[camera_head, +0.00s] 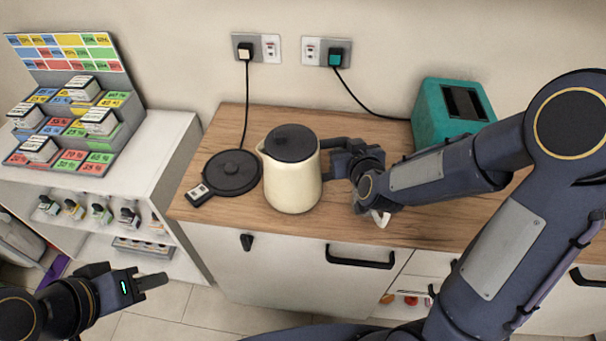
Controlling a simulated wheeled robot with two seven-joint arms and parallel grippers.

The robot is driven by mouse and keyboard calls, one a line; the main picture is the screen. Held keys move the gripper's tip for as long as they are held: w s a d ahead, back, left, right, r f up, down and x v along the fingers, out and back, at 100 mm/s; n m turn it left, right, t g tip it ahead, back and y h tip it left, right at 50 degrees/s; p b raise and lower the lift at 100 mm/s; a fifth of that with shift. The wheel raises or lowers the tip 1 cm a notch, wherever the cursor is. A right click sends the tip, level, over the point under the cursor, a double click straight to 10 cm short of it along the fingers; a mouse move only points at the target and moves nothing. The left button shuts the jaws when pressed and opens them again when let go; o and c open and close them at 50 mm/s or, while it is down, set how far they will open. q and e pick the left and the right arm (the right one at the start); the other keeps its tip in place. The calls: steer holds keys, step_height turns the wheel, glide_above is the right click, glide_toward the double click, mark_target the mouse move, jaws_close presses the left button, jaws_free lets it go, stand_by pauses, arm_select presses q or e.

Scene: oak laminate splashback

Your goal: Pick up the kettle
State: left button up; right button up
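The kettle (291,182), cream with a dark lid and a spout to the left, is upright on or just over the wooden counter. It is beside its round black base (231,174), to the right of it. My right gripper (334,162) is at the kettle's right side, by the handle. Dark handle and dark fingers merge there, so I cannot tell whether the fingers are closed on it. My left gripper (150,281) is low at the left, over the floor and far from the kettle. Its fingers overlap in this view, and nothing shows in them.
A teal toaster (438,116) stands at the back right of the counter (238,225), behind my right arm. Cords run to two wall sockets (256,47). A white shelf unit (165,140) with a coloured display rack (75,125) stands at the left.

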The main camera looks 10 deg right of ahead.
jaws_close()
stand_by(1.0)
steer(key=shift+r, duration=0.1)
